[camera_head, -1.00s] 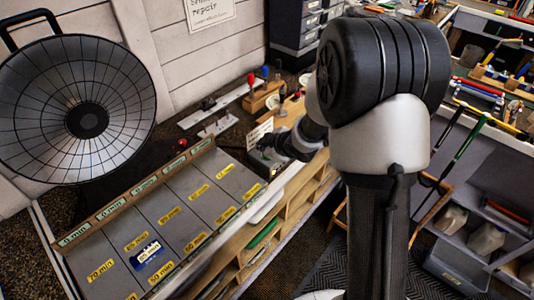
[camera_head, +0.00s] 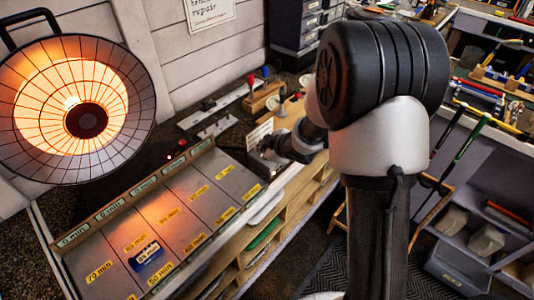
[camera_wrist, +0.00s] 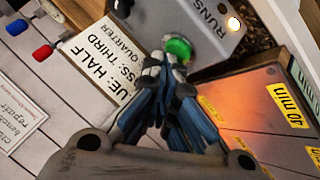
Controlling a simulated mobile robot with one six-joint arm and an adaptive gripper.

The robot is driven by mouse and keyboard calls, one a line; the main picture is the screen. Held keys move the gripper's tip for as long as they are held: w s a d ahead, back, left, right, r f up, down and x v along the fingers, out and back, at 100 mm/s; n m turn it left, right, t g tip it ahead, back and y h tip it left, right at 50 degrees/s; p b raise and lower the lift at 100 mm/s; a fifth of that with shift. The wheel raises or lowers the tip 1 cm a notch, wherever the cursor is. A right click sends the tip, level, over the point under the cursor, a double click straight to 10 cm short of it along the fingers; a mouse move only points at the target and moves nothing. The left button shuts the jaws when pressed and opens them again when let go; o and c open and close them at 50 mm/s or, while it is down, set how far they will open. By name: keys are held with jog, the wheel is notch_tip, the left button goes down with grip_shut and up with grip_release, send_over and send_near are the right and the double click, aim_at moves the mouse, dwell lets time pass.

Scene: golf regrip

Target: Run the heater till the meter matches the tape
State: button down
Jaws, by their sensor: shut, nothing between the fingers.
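The round wire-guarded heater (camera_head: 110,85) at the upper left of the head view glows orange. Below it lies a grey board (camera_head: 165,210) split into panels with yellow minute labels. A small blue block with a white label (camera_head: 146,255) lies on a near panel; its writing is too small to read. I cannot tell which item is the meter or the tape. My gripper (camera_wrist: 165,68) is shut and empty. Its fingertips are at a green button (camera_wrist: 178,48) on a grey control box (camera_wrist: 208,40); whether they press it is unclear. A lamp (camera_wrist: 234,23) on the box is lit.
A white card (camera_wrist: 105,60) about half, third and quarter stands beside my gripper. Red and blue-topped items (camera_head: 252,82) are at the back of the bench. Shelves (camera_head: 270,225) run below its front edge. Another workbench (camera_head: 490,100) stands at the right.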

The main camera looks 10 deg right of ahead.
jog(key=shift+r+p, duration=0.75)
jog(key=shift+r, duration=0.15)
notch_tip(320, 180, up, 5)
jog(key=p, duration=0.4)
jog(key=shift+p, duration=0.4)
jog(key=s+d+r+m+g+h+b, duration=0.1)
jog(key=s+d+r+m+h, duration=0.15)
jog(key=s+r, duration=0.35)
jog(key=s+d+r+m+h+b, duration=0.2)
jog(key=s+d+r+m, duration=0.15)
jog(key=s+r, duration=0.25)
jog(key=s+a+m+g+y+b, duration=0.1)
jog(key=s+a+m, duration=0.1)
jog(key=s, duration=1)
jog(key=s+a+m+g+b, duration=0.1)
jog(key=s+a+m+g, duration=0.1)
jog(key=s, duration=1)
jog(key=a+m, duration=0.1)
jog(key=m, duration=0.1)
jog(key=shift+r+m+y, duration=0.3)
jog(key=shift+y, duration=0.05)
